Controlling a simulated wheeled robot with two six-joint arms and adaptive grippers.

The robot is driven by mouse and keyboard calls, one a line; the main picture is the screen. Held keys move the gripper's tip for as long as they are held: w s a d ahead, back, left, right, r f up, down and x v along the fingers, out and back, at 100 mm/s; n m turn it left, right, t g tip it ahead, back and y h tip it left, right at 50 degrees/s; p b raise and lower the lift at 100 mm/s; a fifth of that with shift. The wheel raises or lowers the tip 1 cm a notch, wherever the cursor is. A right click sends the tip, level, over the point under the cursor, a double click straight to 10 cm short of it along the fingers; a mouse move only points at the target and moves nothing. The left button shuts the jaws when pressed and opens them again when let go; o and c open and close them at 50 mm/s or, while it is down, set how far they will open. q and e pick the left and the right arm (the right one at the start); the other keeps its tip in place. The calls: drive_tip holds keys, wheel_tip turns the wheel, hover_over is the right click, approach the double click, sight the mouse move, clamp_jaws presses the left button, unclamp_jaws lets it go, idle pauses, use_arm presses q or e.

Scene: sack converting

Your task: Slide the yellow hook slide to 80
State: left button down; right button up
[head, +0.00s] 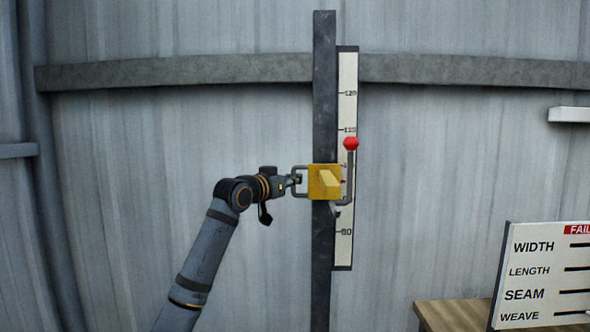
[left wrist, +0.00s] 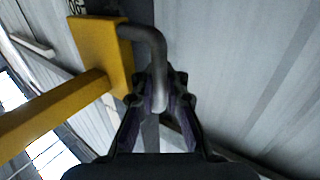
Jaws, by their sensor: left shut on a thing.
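The yellow hook slide (head: 317,190) sits on a dark upright post (head: 324,95), with its yellow arm jutting toward me. A pale scale (head: 345,255) stands just right of the post; its lowest label, blurred, seems to read 80, and the slide is clearly above it. A grey bent handle (left wrist: 152,45) comes out of the slide's left side. My left gripper (head: 297,180) is shut on this handle; the left wrist view shows the bar between its fingers (left wrist: 160,95). A grey lever with a red knob (head: 351,144) rises at the slide's right. My right gripper is out of view.
A board (head: 545,275) with WIDTH, LENGTH, SEAM and WEAVE stands on a wooden table (head: 450,315) at the lower right. A grey wall rail (head: 180,70) runs behind the post. The post below the slide looks clear.

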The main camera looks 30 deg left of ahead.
use_arm(q)
wheel_tip(320, 180, down, 16)
drive_tip(key=b, duration=0.8)
drive_tip(key=shift+f, duration=0.25)
drive_tip(key=shift+f, duration=0.1)
drive_tip(key=c, duration=1.7)
unclamp_jaws()
drive_tip(key=shift+s, duration=0.15)
wheel_tip(320, 180, up, 11)
drive_tip(key=shift+f, duration=0.2)
